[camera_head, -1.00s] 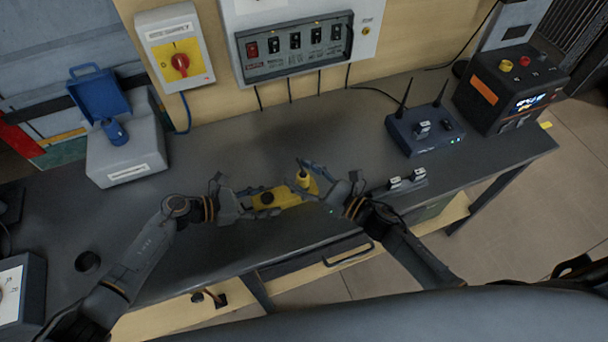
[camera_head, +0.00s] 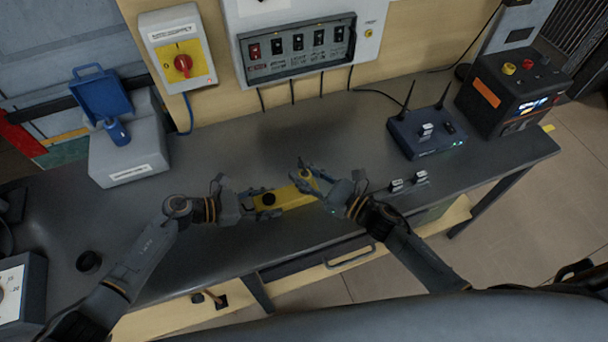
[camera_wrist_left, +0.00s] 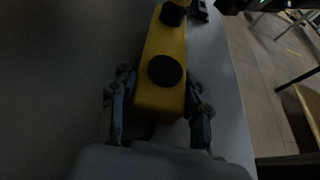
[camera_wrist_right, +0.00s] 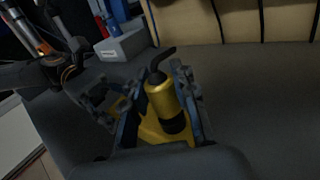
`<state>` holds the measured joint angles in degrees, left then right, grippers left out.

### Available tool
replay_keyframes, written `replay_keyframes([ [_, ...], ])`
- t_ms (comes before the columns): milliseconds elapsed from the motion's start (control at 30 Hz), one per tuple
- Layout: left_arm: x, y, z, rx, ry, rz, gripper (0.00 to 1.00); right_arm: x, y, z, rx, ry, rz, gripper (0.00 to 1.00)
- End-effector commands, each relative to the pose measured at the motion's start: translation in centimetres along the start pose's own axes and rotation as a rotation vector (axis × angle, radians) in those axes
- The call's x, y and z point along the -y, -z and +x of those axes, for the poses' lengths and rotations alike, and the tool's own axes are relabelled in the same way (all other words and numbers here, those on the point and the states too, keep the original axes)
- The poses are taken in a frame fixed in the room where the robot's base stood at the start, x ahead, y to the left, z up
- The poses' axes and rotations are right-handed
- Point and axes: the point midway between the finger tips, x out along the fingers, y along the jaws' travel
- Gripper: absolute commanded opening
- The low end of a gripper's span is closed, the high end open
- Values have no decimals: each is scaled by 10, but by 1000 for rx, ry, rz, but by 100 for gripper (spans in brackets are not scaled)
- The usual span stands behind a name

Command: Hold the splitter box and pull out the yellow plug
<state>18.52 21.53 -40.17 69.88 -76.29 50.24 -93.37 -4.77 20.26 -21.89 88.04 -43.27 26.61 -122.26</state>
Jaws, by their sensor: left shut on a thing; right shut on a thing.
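The yellow splitter box (camera_head: 292,197) lies on the grey bench, a black round socket on its top. My left gripper (camera_head: 258,201) is shut on its left end; the left wrist view shows the box (camera_wrist_left: 160,98) between the fingers. The yellow plug (camera_wrist_right: 161,98), with a black base and a bent black cable end, stands between my right gripper's fingers at the box's right end. My right gripper (camera_head: 306,180) is shut on the plug and partly covers it in the head view. I cannot tell whether its base is still seated in the box.
A blue router (camera_head: 427,133) with two antennas stands at the back right, beside a black power unit (camera_head: 513,85). Small white-topped plugs (camera_head: 409,181) lie right of my right gripper. A grey case (camera_head: 128,150) stands at the left. The bench behind the box is clear.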

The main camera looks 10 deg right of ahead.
Motion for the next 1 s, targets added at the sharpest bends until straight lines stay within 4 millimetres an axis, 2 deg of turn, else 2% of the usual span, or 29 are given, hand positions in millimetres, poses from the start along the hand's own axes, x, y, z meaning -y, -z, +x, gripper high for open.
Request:
replay_keyframes([
  [633, 1, 1, 0, -1, 2, 0, 4, -1, -16, 0, -1, -1, 0, 0],
  [1000, 1, 1, 0, -2, 3, -1, 4, -1, -18, 0, -1, 0, 1, 0],
])
